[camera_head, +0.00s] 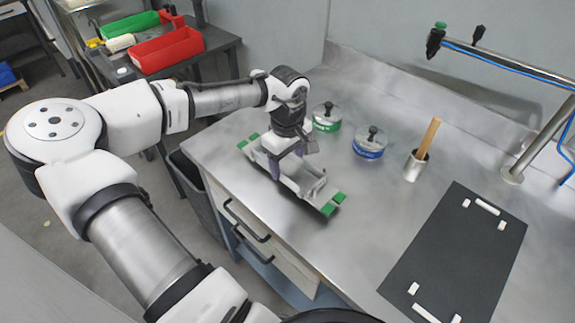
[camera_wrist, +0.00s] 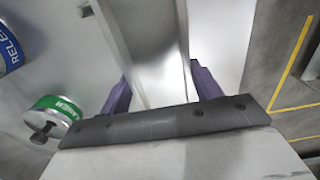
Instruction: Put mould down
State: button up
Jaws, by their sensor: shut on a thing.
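The mould (camera_head: 309,183) is a long grey-white piece with green pads at both ends. In the head view it is at the left front edge of the steel worktop. My gripper (camera_head: 289,166) reaches down from above at its middle and is shut on it. In the wrist view my two purple fingers (camera_wrist: 160,88) stand on either side of a pale wall of the mould (camera_wrist: 150,50). I cannot tell whether the mould's underside touches the worktop.
A green-labelled tin (camera_head: 327,118) and a blue-labelled tin (camera_head: 370,143) stand behind the mould. A metal cup (camera_head: 415,166) holds a wooden stick. A black mat (camera_head: 460,250) with white blocks lies at right. The worktop (camera_head: 345,235) between mould and mat is clear.

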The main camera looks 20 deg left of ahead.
aim_at(287, 169)
jog(key=shift+f, duration=1.15)
jog(key=shift+f, duration=0.15)
jog(key=o, duration=1.5)
notch_tip(287, 169, up, 12)
jog(key=shift+r+b, duration=0.15)
jog(key=shift+b, duration=0.6)
